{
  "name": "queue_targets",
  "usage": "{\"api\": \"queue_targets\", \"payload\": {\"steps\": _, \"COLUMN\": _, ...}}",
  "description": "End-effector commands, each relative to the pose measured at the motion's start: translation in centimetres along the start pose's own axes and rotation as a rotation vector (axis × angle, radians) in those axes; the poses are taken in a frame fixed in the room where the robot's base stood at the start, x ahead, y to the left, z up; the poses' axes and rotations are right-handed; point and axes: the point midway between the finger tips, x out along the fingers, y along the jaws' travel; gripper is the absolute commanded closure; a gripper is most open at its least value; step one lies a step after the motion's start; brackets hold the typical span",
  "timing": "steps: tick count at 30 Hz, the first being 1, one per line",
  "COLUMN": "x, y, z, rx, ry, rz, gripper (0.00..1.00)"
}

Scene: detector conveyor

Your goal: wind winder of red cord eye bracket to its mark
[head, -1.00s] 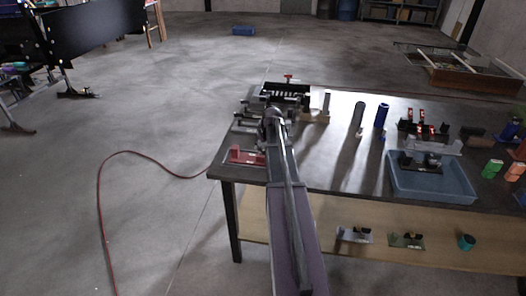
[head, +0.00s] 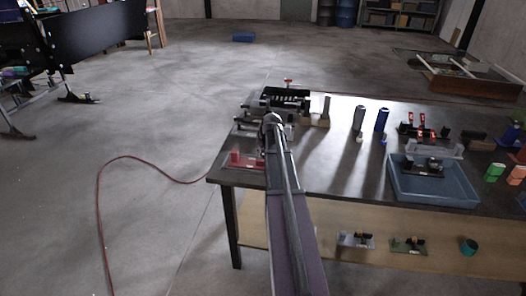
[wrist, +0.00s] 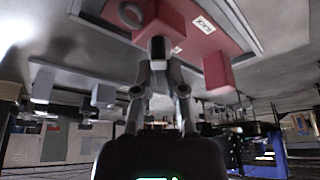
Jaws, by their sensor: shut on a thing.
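The red cord eye bracket (head: 243,160) sits at the table's near left corner. In the wrist view its red body (wrist: 215,25) fills the top, with a white marked label, a grey ring and a red block (wrist: 218,72) sticking out. My gripper (wrist: 158,52) is shut on a small dark piece with a pale end, at the bracket, which I take to be the winder (wrist: 157,44). The fingers hide part of it. In the head view my arm hides the fingers and the winder. I cannot make out the winder's mark or its angle to it.
Black and grey fixtures (head: 280,98) stand just behind the bracket on the table (head: 335,165). A red hose (head: 130,157) lies on the floor at left.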

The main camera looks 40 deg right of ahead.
Motion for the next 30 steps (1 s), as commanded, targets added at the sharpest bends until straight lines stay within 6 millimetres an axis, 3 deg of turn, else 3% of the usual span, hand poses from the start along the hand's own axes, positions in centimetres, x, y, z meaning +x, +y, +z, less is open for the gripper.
{"api": "queue_targets", "payload": {"steps": 8, "x": 0.01, "y": -0.03, "z": 0.02, "rx": 0.033, "ry": -0.001, "rz": 0.015, "gripper": 1.00}}
{"api": "queue_targets", "payload": {"steps": 30, "x": 0.02, "y": -0.08, "z": -0.01, "rx": 0.370, "ry": 0.000, "rz": 0.153, "gripper": 1.00}}
